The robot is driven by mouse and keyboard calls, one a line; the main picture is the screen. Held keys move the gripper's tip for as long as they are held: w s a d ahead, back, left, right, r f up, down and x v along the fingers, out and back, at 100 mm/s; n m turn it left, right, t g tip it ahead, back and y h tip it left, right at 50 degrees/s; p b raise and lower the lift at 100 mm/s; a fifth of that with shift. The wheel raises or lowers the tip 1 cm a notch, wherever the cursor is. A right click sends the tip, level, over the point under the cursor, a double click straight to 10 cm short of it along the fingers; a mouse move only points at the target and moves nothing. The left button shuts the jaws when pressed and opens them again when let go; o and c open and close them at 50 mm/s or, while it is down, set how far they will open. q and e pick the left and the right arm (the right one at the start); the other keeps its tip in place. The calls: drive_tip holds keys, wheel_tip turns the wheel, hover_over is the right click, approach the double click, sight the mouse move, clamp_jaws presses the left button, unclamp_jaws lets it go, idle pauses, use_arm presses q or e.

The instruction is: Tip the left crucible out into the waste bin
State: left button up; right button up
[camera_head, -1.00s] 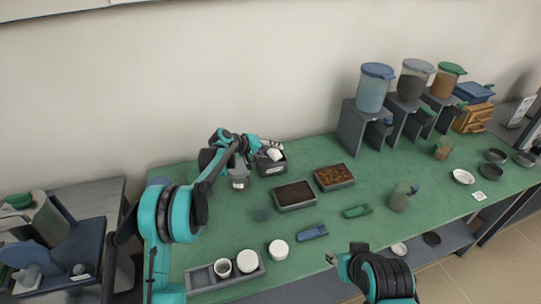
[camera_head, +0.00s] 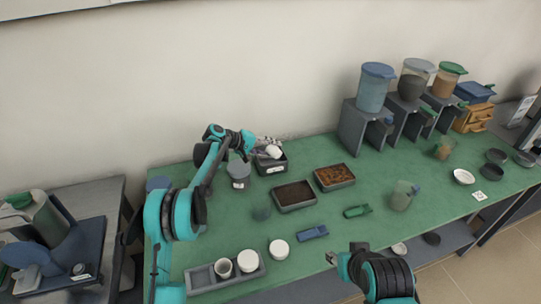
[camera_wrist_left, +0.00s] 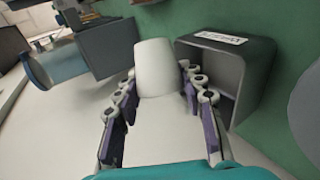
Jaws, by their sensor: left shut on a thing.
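My left gripper (camera_head: 265,149) is shut on a white crucible (camera_head: 273,152). The crucible looks tilted and is at the opening of a dark grey box with a white label, likely the waste bin (camera_head: 273,168). In the left wrist view the crucible (camera_wrist_left: 156,68) sits between the fingers, beside the bin's label and rim (camera_wrist_left: 258,85). The visible bin interior looks empty; the crucible's mouth and contents are hidden. My right gripper (camera_head: 333,259) is at the front table edge, its finger opening too small to judge.
A grey labelled canister (camera_head: 239,171) stands left of the bin. Trays of dark (camera_head: 295,207) and brown material (camera_head: 334,186) lie to its right. A grey holder (camera_head: 198,282) with white vessels is at the front. Dispensers (camera_head: 375,88) stand at the back right.

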use_arm(q)
drive_tip(key=shift+a+r, duration=0.1)
drive_tip(key=shift+w+a+n+g+h, duration=0.1)
drive_tip(key=shift+w+n+g+h, duration=0.05)
drive_tip(key=shift+n+g+h, duration=0.2)
drive_tip(key=shift+n+h, duration=0.25)
drive_tip(key=shift+w+n+g, duration=0.15)
drive_tip(key=shift+n+g, duration=0.1)
drive_tip(key=shift+n, duration=0.05)
